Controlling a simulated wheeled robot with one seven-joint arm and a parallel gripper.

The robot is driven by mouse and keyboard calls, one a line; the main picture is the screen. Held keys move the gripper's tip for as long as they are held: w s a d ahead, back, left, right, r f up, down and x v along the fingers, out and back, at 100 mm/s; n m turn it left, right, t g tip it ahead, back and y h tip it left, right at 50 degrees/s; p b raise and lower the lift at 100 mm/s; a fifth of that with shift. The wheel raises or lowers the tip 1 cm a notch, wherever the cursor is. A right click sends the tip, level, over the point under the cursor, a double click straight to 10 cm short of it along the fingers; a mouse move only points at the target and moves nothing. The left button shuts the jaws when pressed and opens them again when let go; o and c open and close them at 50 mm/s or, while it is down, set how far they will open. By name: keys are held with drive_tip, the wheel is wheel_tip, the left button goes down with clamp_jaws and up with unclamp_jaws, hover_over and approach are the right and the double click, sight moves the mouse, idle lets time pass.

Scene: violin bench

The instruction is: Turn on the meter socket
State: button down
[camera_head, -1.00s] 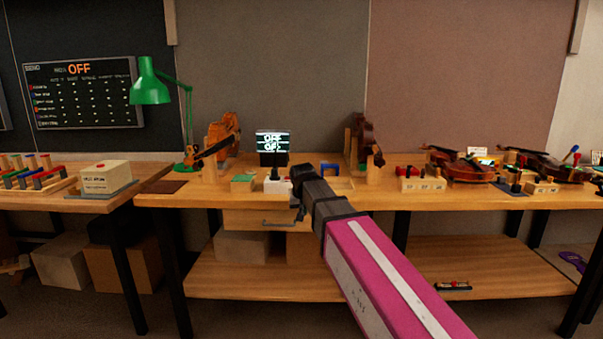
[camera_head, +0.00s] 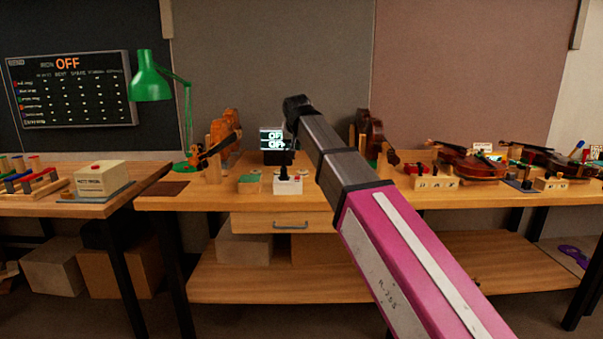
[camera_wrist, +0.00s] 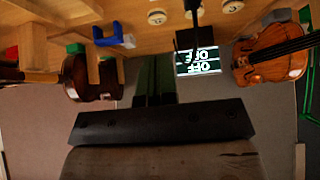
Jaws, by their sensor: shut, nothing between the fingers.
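A small white box (camera_head: 288,186) with a black upright lever and a red part stands near the front of the bench; it looks like the socket, but I cannot read a label on it. Behind it a small dark screen (camera_head: 271,138) shows two white OFF lines; the screen also shows upside down in the wrist view (camera_wrist: 198,60). My gripper (camera_head: 291,147) is above the white box, in front of the screen's right edge and mostly dark against it. Its narrow dark fingers (camera_wrist: 156,68) are together and empty in the wrist view.
A green lamp (camera_head: 150,85) stands at left. One violin (camera_head: 226,135) stands left of the screen, another (camera_head: 372,135) right of it. A wooden block with knobs (camera_head: 432,181) and lying violins (camera_head: 468,164) fill the right. A drawer (camera_head: 280,221) is below the bench top.

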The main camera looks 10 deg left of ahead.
hover_over(297, 177)
drive_tip(key=s, duration=0.1)
drive_tip(key=f, duration=0.7)
drive_tip(key=shift+s+d+f, duration=0.1)
drive_tip(key=shift+d+f, duration=0.1)
drive_tip(key=shift+f, duration=0.2)
drive_tip(key=shift+s+d+f, duration=0.1)
drive_tip(key=shift+s+f, duration=0.1)
drive_tip(key=shift+f, duration=1.9)
drive_tip(key=shift+s+f, duration=0.15)
drive_tip(key=shift+f, duration=0.15)
drive_tip(key=shift+r, duration=0.15)
drive_tip(key=shift+r, duration=0.7)
